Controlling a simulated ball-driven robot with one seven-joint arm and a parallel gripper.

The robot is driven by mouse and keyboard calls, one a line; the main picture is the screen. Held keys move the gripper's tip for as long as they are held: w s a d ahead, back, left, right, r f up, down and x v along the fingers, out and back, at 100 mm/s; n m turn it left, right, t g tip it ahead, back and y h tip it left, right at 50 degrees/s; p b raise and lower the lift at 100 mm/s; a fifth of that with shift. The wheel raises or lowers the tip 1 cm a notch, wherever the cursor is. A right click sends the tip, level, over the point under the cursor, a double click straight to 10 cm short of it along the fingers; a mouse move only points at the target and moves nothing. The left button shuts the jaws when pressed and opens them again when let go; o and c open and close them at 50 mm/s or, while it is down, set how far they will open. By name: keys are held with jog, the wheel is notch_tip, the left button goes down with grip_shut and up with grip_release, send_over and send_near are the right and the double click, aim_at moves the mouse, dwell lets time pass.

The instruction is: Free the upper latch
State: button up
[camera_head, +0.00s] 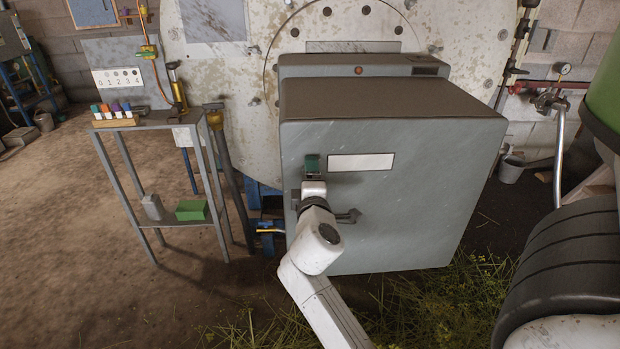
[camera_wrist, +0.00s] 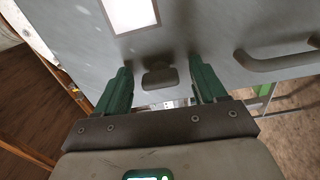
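The grey cabinet (camera_head: 400,140) has a shut front door with a white label. In the wrist view a small dark latch tab (camera_wrist: 158,78) sits on the grey door face (camera_wrist: 195,30). My gripper (camera_wrist: 161,68) is open, with one green finger on each side of the tab and visible gaps to it. In the head view my gripper (camera_head: 312,164) is at the upper left of the door, left of the label, and hides the latch. I cannot tell how the latch is set or whether the fingers touch the door.
A dark door handle (camera_head: 348,216) is below right of my gripper; it also shows in the wrist view (camera_wrist: 275,62). The white label (camera_head: 360,162) is beside the gripper. A metal stand (camera_head: 160,122) with small coloured items is at left. A black tyre-like shape (camera_head: 565,265) is at right.

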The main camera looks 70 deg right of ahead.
jog(key=shift+a, duration=0.1)
jog(key=v, duration=1)
jog(key=shift+s+a+b, duration=0.15)
jog(key=shift+a+b, duration=0.1)
jog(key=shift+b, duration=0.15)
